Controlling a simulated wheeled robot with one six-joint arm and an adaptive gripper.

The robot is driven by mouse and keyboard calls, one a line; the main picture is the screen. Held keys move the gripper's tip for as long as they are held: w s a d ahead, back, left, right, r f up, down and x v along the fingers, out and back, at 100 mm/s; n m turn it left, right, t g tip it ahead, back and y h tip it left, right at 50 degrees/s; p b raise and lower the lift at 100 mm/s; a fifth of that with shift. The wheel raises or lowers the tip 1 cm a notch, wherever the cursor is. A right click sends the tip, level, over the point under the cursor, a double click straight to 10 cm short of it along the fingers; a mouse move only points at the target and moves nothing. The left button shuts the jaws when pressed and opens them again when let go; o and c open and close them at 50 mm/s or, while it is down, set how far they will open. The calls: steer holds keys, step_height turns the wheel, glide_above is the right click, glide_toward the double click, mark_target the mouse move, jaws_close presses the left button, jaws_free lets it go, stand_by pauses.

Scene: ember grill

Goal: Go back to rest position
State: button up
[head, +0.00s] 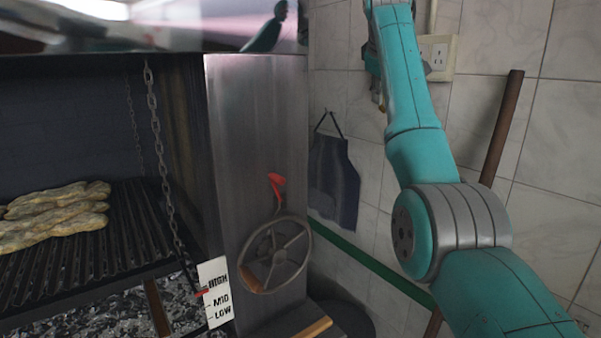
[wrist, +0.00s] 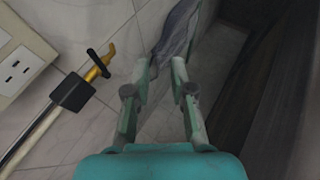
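My teal arm is raised on the right of the head view, its upper part folded near the top edge. My gripper (wrist: 160,66) shows in the wrist view with its two fingers apart and nothing between them. It points down along the tiled wall. In the head view the gripper is small and mostly hidden beside my arm, near the wall socket.
The grill grate (head: 105,245) with pieces of meat (head: 55,215) is at left. A height scale (head: 216,292), dark apron (head: 333,180), wall socket (head: 438,57) and yellow-tipped pipe (wrist: 98,68) are nearby.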

steer(key=w+f+m+t, duration=0.1)
steer(key=w+f, duration=0.1)
steer(key=f, duration=1.7)
steer(key=w+f+t, duration=0.1)
steer(key=w+f, duration=0.1)
steer(key=f, duration=1.7)
steer(key=s+f+m, duration=0.1)
steer(key=s+f, duration=0.5)
steer(key=f, duration=0.4)
steer(key=s+f+t+y, duration=0.1)
steer(key=s+f, duration=0.5)
steer(key=f, duration=0.4)
steer(key=s+f+m, duration=0.1)
steer(key=s+f, duration=0.6)
steer(key=f, duration=0.3)
steer(key=s+f+m+t+y, duration=0.1)
steer(key=s+f, duration=0.3)
steer(key=s, duration=1.1)
steer(key=s+f+m+t, duration=0.1)
steer(key=s+f, duration=0.2)
steer(key=s, duration=1.3)
steer(key=s+r+m+t, duration=0.1)
steer(key=s+r, duration=0.8)
steer(key=s, duration=0.4)
steer(key=s+r+m+t, duration=0.1)
steer(key=s+r+m, duration=0.1)
steer(key=s+r, duration=0.7)
steer(key=s, duration=0.4)
steer(key=shift+s+a, duration=0.3)
steer(key=shift+a, duration=0.05)
